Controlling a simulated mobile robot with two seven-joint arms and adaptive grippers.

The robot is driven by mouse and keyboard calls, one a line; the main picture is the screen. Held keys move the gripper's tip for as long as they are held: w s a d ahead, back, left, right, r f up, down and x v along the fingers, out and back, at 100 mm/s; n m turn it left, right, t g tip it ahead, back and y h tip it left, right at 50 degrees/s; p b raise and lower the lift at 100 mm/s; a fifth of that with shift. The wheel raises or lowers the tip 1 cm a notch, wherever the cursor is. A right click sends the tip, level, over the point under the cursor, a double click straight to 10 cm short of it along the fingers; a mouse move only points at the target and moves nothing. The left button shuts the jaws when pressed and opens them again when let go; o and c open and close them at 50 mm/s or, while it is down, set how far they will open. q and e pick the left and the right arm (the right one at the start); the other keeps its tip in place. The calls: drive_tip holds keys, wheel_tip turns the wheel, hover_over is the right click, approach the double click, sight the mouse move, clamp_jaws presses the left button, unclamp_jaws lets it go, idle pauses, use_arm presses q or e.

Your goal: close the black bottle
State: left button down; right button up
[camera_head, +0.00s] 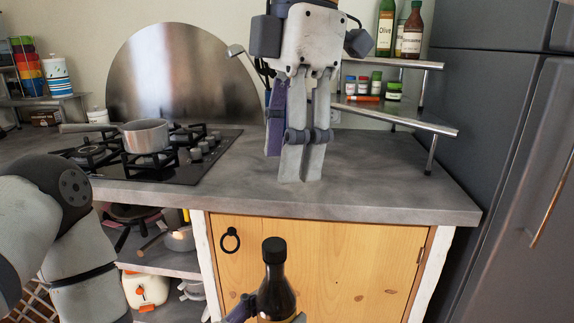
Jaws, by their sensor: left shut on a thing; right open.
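The black bottle (276,291) is upright at the bottom middle of the head view, in front of the wooden cabinet door. A black cap (274,250) sits on top of its neck; I cannot tell how tightly. My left gripper (268,311) is shut on the bottle's body, and its lower part is cut off by the picture's edge. My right gripper (303,179) is open and empty, fingers pointing down over the counter, above and behind the bottle in the picture. It is apart from the cap.
The grey counter (390,180) is mostly clear on the right. A pot (146,136) stands on the gas hob at left. A metal shelf (395,118) with jars and bottles is at the back right. A dark fridge (500,190) stands at right.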

drive_tip(key=w+d+f+n+t+h, duration=0.2)
drive_tip(key=w+d+f+n+h, duration=0.15)
drive_tip(key=d+f+n, duration=0.5)
drive_tip(key=w+d+f+n+t+h, duration=0.25)
drive_tip(key=w+d+f+n, duration=0.2)
drive_tip(key=f, duration=0.75)
drive_tip(key=w+d+f+n+t+h, duration=0.2)
drive_tip(key=w+d+f+n+t, duration=0.1)
drive_tip(key=d+f+n, duration=0.65)
drive_tip(key=s+f+n+g+y, duration=0.2)
drive_tip(key=s+f+n+y, duration=0.2)
drive_tip(key=s+f+n, duration=1.2)
drive_tip(key=s+d+f+n+g+y, duration=0.1)
drive_tip(key=s+f+n+g, duration=0.1)
drive_tip(key=s, duration=1)
drive_tip(key=s+d+f+n+g+y, duration=0.1)
drive_tip(key=s+d+f+n+g, duration=0.1)
drive_tip(key=s+n+g, duration=0.2)
drive_tip(key=s+n, duration=0.3)
drive_tip(key=s, duration=0.5)
drive_tip(key=shift+y, duration=0.3)
